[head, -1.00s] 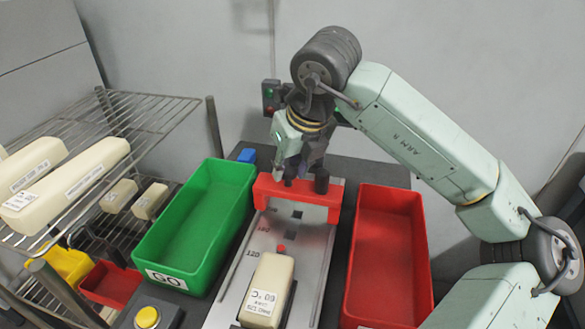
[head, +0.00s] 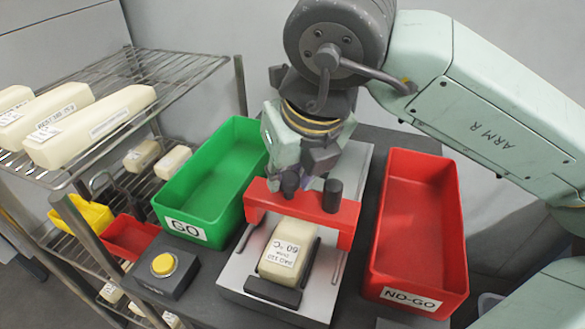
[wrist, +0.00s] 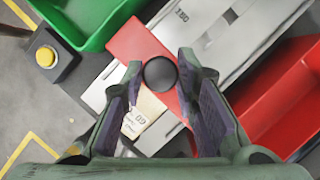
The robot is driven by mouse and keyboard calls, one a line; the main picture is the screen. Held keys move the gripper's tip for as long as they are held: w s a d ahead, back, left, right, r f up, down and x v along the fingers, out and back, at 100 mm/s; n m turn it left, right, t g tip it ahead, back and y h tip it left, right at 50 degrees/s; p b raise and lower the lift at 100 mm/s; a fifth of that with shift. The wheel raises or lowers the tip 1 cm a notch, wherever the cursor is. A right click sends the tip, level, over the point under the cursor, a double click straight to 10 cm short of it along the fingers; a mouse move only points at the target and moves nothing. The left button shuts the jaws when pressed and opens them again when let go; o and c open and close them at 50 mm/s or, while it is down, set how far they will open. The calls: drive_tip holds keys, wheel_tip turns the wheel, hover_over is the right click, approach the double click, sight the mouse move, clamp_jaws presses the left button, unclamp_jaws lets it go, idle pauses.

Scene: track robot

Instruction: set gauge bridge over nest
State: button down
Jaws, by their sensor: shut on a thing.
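The red gauge bridge (head: 305,206) spans crosswise above the metal plate, at the far end of the cream block (head: 284,250). The labelled block lies in the nest (head: 272,291), between dark stops on the plate. My gripper (head: 311,184) is shut on the bridge from above. In the wrist view the bridge's round black knob (wrist: 160,74) shows between my gripper's fingers (wrist: 158,90), with the block (wrist: 143,112) partly hidden below. I cannot tell whether the bridge's legs touch the plate.
The green GO bin (head: 212,180) stands left of the plate, the red NO-GO bin (head: 415,292) right. A yellow button (head: 163,264) sits on a dark box at front left. A wire rack (head: 150,75) with cream blocks stands further left.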

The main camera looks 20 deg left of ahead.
drive_tip(key=shift+s, duration=0.2)
drive_tip(key=c, duration=1.3)
unclamp_jaws()
drive_tip(key=shift+r, duration=0.1)
drive_tip(key=v, duration=1.2)
